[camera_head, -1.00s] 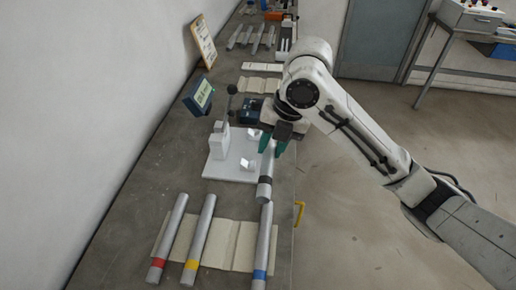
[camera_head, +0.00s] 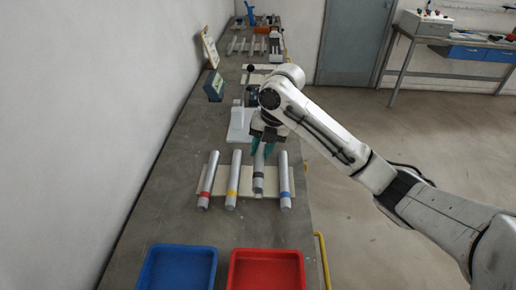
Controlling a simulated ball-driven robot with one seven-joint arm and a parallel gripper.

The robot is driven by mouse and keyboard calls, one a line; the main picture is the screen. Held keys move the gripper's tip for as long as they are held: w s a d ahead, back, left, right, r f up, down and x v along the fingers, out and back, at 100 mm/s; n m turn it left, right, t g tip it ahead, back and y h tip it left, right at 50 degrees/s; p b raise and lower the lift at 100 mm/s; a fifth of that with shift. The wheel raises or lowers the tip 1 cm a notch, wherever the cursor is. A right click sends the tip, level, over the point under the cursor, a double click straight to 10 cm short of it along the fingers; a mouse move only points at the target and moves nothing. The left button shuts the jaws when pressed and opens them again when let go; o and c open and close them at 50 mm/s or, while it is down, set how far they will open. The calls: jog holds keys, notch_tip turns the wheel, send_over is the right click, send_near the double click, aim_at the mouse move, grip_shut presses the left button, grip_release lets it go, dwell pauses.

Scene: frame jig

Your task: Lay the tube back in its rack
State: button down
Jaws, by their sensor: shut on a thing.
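My gripper (camera_head: 262,147) is shut on the upper end of a grey tube with a black band (camera_head: 258,181). The tube is over the cream rack (camera_head: 246,190), in the gap between the yellow-banded tube (camera_head: 233,178) and the blue-banded tube (camera_head: 284,180). It runs roughly along its neighbours. I cannot tell whether it touches the rack or hangs just above it. A red-banded tube (camera_head: 208,180) lies at the rack's left. The held tube's far end is hidden by my gripper.
A white jig (camera_head: 238,125) stands behind the rack, with a small screen (camera_head: 213,86) to its left. A blue tray (camera_head: 178,249) and a red tray (camera_head: 266,252) sit at the near end of the bench. Bare bench lies between rack and trays.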

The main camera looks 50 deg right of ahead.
jog(key=shift+f+b, duration=2.7)
jog(key=shift+f, duration=1.2)
jog(key=c, duration=0.9)
grip_release()
jog(key=shift+s+a+f, duration=0.1)
jog(key=shift+f, duration=0.1)
jog(key=shift+o, duration=0.6)
jog(key=shift+s+f, duration=0.1)
jog(key=v, duration=1.1)
jog(key=shift+w+r+b, duration=0.25)
jog(key=shift+r+b, duration=0.05)
jog(key=shift+r, duration=0.15)
